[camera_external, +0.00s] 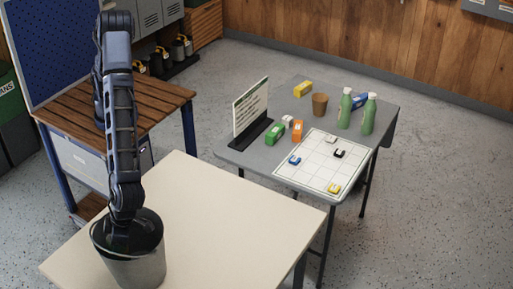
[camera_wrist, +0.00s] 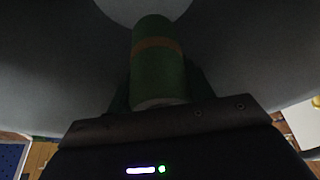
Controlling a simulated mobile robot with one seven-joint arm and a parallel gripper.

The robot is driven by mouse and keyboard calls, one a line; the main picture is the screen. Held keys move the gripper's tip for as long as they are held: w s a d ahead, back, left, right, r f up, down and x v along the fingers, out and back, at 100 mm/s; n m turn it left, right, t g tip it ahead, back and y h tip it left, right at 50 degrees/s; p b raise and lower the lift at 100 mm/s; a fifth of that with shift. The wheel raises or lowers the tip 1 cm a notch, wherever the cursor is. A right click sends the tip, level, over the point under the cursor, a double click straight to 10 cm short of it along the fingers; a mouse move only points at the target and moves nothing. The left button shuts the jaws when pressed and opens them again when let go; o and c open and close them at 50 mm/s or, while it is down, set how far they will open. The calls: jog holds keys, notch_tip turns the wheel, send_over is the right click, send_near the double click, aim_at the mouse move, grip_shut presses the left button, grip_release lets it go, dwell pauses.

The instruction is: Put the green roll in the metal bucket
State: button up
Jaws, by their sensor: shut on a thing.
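The metal bucket (camera_external: 138,270) stands upright at the front of the cream table, lower left in the external view. My arm reaches straight down into its mouth, so the bucket's rim and wall hide my gripper's fingers there. In the wrist view my gripper (camera_wrist: 158,92) is shut on the green roll (camera_wrist: 160,72), which has a brown band around its middle. The grey inner wall of the bucket (camera_wrist: 55,60) surrounds the roll in that view. It is dark, and I cannot tell whether the roll touches the bottom.
The cream table (camera_external: 225,215) is otherwise bare. Behind it a grey folding table (camera_external: 230,152) holds two green bottles, a brown cup, small boxes, a sign and a gridded white board (camera_external: 315,160). A wooden workbench (camera_external: 165,95) with a blue pegboard stands at the left.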

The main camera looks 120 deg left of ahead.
jog(key=shift+f, duration=3.55)
jog(key=o, duration=1)
jog(key=shift+f, duration=0.1)
jog(key=shift+o, duration=0.2)
